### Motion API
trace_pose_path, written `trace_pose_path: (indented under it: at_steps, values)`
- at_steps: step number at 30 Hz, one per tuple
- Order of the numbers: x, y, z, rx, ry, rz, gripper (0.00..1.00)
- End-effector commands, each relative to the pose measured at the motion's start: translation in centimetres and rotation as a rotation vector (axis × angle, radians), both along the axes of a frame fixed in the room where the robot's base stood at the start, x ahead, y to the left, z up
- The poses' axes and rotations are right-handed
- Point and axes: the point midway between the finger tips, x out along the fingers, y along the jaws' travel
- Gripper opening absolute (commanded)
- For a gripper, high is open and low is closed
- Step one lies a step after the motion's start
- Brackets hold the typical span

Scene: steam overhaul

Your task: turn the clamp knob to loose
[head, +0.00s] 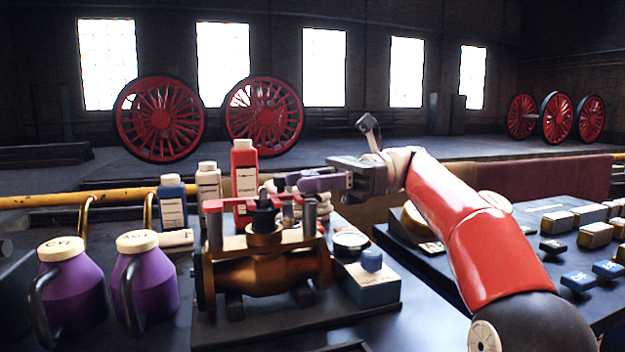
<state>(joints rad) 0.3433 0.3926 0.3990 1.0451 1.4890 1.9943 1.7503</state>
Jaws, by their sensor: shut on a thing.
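A brass valve body (262,268) sits on a dark base plate in the middle of the head view. A red clamp bar (228,204) lies across its top between grey posts, with a dark stem (264,216) at its centre. My gripper (290,184) comes in from the right, just above the right part of the clamp. It is shut on what appears to be the clamp knob. The fingers hide most of the knob, so its turned position cannot be told.
Purple jugs (74,287) stand at left. A blue bottle (173,205), a white bottle (208,188) and a red bottle (244,172) stand behind the valve. A pale blue box (371,288) and a round gauge-like dish (350,242) sit right of it. A panel with several blocks (596,235) lies at right.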

Motion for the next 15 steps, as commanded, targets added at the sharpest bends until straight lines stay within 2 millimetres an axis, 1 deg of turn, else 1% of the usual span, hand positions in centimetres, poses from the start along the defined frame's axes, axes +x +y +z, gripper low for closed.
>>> trace_pose_path:
  at_steps: [2,15]
  values:
    - [0.16,-0.01,-0.25,-0.001,0.005,0.014,0.06]
    - [-0.01,-0.27,0.03,0.005,-0.002,0.040,0.06]
